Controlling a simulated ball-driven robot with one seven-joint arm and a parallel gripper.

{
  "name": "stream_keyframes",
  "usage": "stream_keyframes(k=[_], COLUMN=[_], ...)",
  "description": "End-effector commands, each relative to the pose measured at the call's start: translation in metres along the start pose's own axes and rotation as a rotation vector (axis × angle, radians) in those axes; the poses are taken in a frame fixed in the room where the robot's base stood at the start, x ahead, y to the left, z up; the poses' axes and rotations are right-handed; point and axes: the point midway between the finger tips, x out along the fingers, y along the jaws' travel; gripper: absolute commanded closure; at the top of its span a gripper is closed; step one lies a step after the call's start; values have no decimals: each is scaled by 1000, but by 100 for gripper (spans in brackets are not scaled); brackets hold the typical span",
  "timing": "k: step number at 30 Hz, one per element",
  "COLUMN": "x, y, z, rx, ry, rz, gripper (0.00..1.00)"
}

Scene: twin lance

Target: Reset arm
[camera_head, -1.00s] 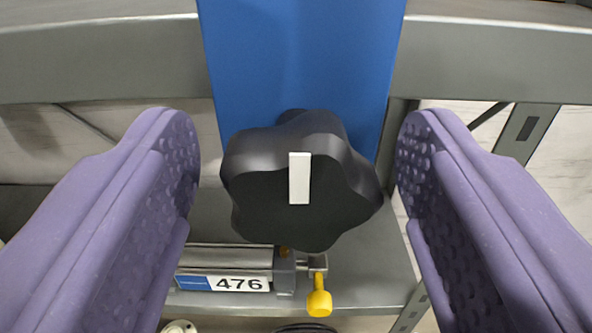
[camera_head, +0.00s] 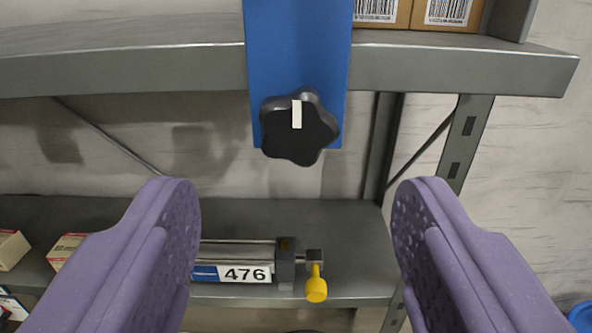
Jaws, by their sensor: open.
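My gripper (camera_head: 296,225) has two purple fingers with dimpled inner faces, spread wide apart with nothing between them. A black star-shaped knob (camera_head: 300,140) with a white mark near its top is mounted on a blue upright panel (camera_head: 297,60). The knob is ahead of and above the fingertips in the picture, clear of both fingers.
A metal cylinder labelled 476 (camera_head: 240,273) with a yellow knob (camera_head: 316,288) lies on the lower grey shelf (camera_head: 350,240). Small boxes (camera_head: 66,249) sit at the left. Cardboard boxes (camera_head: 447,14) stand on the upper shelf (camera_head: 440,70). A blue object (camera_head: 580,316) shows at lower right.

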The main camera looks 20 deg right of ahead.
Motion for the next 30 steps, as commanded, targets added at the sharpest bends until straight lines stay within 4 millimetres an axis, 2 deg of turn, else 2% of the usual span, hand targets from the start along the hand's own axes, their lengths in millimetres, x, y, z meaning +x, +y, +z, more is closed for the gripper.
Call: stream_keyframes(k=[2, 4, 6, 8, 9, 12, 15, 20, 30], x=[7, 22, 37, 44, 43, 30, 12, -3, -4], y=[9, 31, 65, 98, 119, 162, 190, 210, 210], z=[3, 13, 28, 43, 52, 69, 79, 86, 86], rx=[-13, -44, -79, -101, -108, -96, -70, -43, -42], ry=[-22, -78, -157, -220, -250, -277, -261, -227, -226], rz=[-7, -31, -83, -141, -184, -272, -320, -342, -343], gripper=[34, 34, 34, 34, 34, 34, 34, 34, 34])
